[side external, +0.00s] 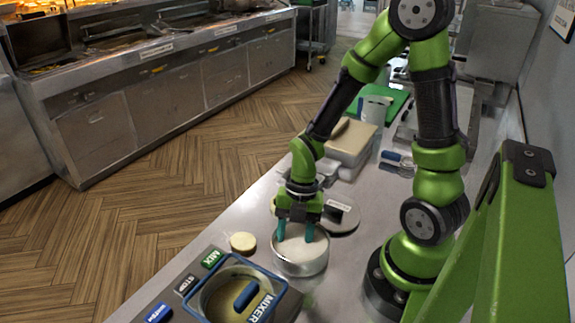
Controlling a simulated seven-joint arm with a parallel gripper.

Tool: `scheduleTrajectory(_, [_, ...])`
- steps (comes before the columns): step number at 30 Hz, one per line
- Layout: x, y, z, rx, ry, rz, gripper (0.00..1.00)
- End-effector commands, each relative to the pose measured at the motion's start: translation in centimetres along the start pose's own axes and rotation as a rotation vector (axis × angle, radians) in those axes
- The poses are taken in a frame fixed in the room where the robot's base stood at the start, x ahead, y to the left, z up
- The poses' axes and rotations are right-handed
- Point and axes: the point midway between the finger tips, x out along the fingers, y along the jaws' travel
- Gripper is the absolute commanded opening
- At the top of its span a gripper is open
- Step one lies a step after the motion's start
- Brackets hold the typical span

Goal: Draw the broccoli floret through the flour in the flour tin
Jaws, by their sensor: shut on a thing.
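The flour tin (302,268) is a round metal tin on the steel counter, with white flour (296,250) inside. My gripper (296,236) points down into the tin from above. Its two teal fingers stand a little apart, with the tips low at the flour. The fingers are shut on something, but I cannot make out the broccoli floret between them. It is too small or hidden by the fingers, flour and tin wall. I cannot tell how deep it sits in the flour.
A pale round disc (243,242) lies left of the tin. In front is a blue-framed mixer (277,291) over a bowl, beside small labelled blocks (213,258). Behind the tin are a round labelled lid or dish (347,221) and a tan box (353,142).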

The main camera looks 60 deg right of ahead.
Motion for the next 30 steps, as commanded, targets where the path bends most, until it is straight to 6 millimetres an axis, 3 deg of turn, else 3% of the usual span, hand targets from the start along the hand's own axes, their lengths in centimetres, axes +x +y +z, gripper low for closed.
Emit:
scheduleTrajectory(1, [0.6,-1.1,-0.2,0.011,0.017,-0.026,0.35])
scheduleTrajectory(11, [0.3,-1.2,0.2,0.021,0.011,-0.024,0.32])
scheduleTrajectory(30, [-4.8,-0.3,-1.0,0.012,0.006,-0.013,0.30])
